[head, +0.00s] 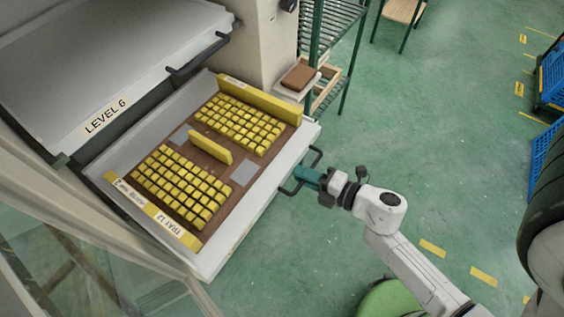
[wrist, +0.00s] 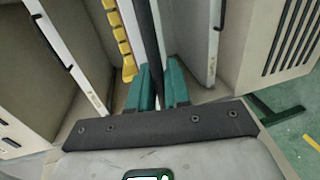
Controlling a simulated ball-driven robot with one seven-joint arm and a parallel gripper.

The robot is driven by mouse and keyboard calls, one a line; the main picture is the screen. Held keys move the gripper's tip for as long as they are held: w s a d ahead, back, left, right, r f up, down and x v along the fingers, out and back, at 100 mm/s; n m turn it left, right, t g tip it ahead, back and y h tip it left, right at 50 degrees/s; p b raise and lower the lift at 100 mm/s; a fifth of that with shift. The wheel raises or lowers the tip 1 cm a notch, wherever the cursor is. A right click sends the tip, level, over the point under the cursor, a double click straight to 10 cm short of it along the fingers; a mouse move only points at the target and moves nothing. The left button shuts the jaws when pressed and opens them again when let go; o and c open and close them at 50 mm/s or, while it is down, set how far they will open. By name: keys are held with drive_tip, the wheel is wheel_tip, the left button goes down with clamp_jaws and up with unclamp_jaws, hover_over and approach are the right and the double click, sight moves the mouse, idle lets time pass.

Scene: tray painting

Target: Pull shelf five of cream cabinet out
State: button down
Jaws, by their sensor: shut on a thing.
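The cream cabinet (head: 262,40) stands at the left of the head view. One white shelf (head: 268,192) sticks out of it, just below the shelf marked LEVEL 6; its own level label is not visible. A brown tray (head: 215,143) with rows of yellow blocks lies on this shelf. A dark handle (head: 316,155) is on the shelf's front edge. My gripper (head: 303,178) is shut on this handle with its green fingers. In the wrist view the dark bar (wrist: 147,40) passes between the fingertips (wrist: 160,88).
The LEVEL 6 shelf (head: 100,60) with its own handle (head: 198,55) overhangs the back. A green rack (head: 332,30) stands beyond the cabinet, with a brown block (head: 298,77) near it. Blue crates (head: 550,80) are far right. The green floor before the shelf is mostly clear.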

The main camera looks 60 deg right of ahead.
drive_tip(key=shift+f+b+v, duration=0.1)
drive_tip(key=shift+f+v, duration=0.1)
drive_tip(key=shift+v, duration=0.7)
drive_tip(key=shift+f+b+v, duration=0.15)
drive_tip(key=shift+v, duration=0.75)
drive_tip(key=shift+f+b+v, duration=0.1)
drive_tip(key=shift+f+v, duration=0.1)
drive_tip(key=shift+v, duration=0.7)
drive_tip(key=shift+s, duration=0.1)
drive_tip(key=c, duration=1.2)
unclamp_jaws()
